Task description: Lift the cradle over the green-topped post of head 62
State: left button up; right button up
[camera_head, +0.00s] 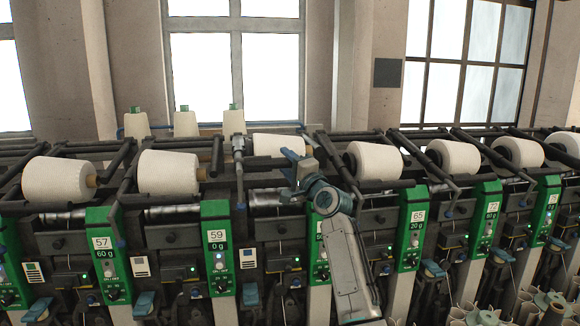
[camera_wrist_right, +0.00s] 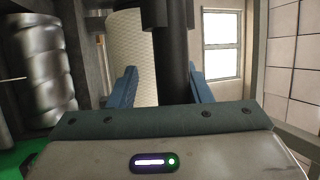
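The head between 59 and 65 has a green post (camera_head: 317,218) mostly behind my right arm; its number is hidden. A white yarn package (camera_head: 279,144) is above and behind my right gripper, a little higher in the picture than its neighbours. Its dark cradle arm (camera_head: 327,149) runs to the right of it. My right gripper (camera_head: 296,163) is up at this cradle. In the right wrist view, its two blue fingers (camera_wrist_right: 163,88) stand apart, with a dark bar (camera_wrist_right: 173,60) showing between them; I cannot tell whether they touch it. The package (camera_wrist_right: 130,45) shows behind. My left gripper is out of view.
Neighbouring heads stand close on both sides: the post of head 59 (camera_head: 216,236) on the left and that of head 65 (camera_head: 413,233) on the right, with white packages (camera_head: 172,172) above. A shiny ribbed drum (camera_wrist_right: 50,70) is at the left in the wrist view. Green-topped cones (camera_head: 185,123) stand behind.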

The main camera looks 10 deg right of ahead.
jog(key=b+v, duration=0.4)
jog(key=v, duration=0.6)
jog(key=shift+s, duration=0.35)
jog(key=shift+d+f, duration=0.15)
dwell(0.4)
